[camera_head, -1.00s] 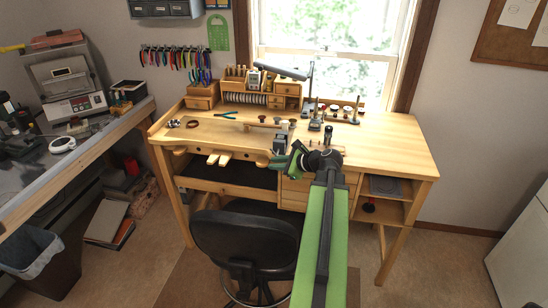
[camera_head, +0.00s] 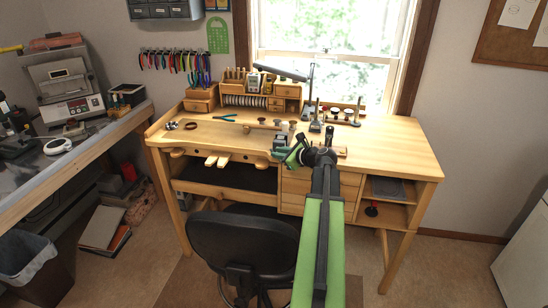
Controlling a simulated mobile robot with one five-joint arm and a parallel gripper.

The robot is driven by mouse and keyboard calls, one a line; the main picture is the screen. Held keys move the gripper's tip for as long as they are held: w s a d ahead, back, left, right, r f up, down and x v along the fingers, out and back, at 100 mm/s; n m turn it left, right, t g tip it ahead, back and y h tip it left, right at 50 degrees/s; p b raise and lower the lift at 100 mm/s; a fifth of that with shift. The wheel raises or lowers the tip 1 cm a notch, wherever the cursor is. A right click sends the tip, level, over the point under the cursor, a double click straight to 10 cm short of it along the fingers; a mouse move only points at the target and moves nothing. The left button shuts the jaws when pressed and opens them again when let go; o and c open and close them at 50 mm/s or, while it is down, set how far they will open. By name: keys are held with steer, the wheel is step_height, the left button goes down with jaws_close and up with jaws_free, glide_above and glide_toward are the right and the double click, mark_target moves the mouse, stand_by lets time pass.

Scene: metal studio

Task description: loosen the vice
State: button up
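A small grey block-like thing that looks like the vice (camera_head: 280,141) is at the front edge of the wooden workbench (camera_head: 395,160), right of its middle. My gripper (camera_head: 285,157), green and black, is just in front of and to the right of it, at the end of my green arm. My gripper hides the lower part of the vice and its handle. I cannot tell whether the two touch. The fingers are too small and overlapped to show whether they are open or shut.
A black chair (camera_head: 243,245) stands before the bench, left of my arm. Small tools and stands (camera_head: 345,114) line the back of the bench. A dark bin (camera_head: 35,268) and side table (camera_head: 95,140) are at left. The bench's right top is clear.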

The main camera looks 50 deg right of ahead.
steer(key=b+x, duration=0.1)
steer(key=x, duration=0.3)
steer(key=shift+w, duration=0.1)
steer(key=shift+c, duration=0.2)
jaws_close()
